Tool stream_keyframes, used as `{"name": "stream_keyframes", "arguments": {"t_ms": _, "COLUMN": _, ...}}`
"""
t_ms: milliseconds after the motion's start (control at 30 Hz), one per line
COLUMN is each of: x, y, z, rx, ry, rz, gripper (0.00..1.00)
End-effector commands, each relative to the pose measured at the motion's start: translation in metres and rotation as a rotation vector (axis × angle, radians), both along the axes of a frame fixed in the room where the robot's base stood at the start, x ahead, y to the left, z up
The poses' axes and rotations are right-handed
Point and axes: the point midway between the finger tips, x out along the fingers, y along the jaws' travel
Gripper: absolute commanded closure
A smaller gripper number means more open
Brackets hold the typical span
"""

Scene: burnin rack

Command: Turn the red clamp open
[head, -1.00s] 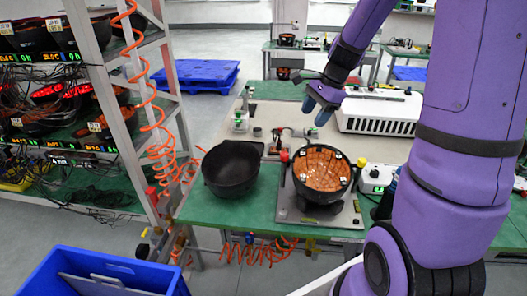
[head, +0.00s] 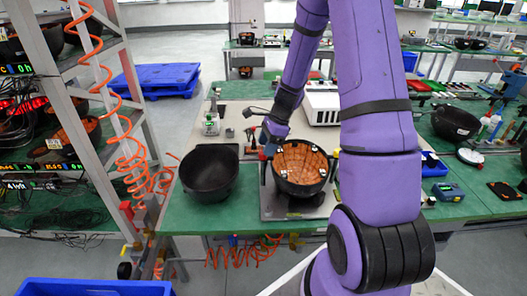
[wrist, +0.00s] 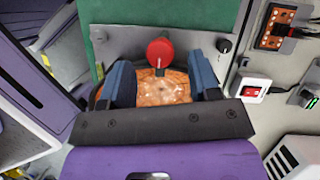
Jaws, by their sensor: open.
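The red clamp (wrist: 160,50) shows as a round red knob near the top middle of the wrist view. It lies ahead of and between my two blue fingertips, with gaps on both sides. My gripper (wrist: 160,75) is open and empty. In the head view my gripper (head: 268,150) is low at the left rim of the black bowl with an orange-brown lining (head: 303,163). That bowl sits on a grey plate (head: 285,211). The lining (wrist: 165,90) also shows between my fingers. My gripper hides the clamp in the head view.
An empty black bowl (head: 209,173) stands close left of the plate on the green table. An orange coiled hose (head: 130,150) hangs at the left rack.

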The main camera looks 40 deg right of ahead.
Motion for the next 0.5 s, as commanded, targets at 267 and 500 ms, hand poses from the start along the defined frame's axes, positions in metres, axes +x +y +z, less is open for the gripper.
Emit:
{"name": "stream_keyframes", "arguments": {"t_ms": 267, "x": 0.004, "y": 0.009, "z": -0.023, "rx": 0.000, "ry": 0.001, "rz": 0.001, "gripper": 0.43}}
{"name": "stream_keyframes", "arguments": {"t_ms": 500, "x": 0.004, "y": 0.010, "z": -0.025, "rx": 0.000, "ry": -0.001, "rz": 0.002, "gripper": 0.43}}
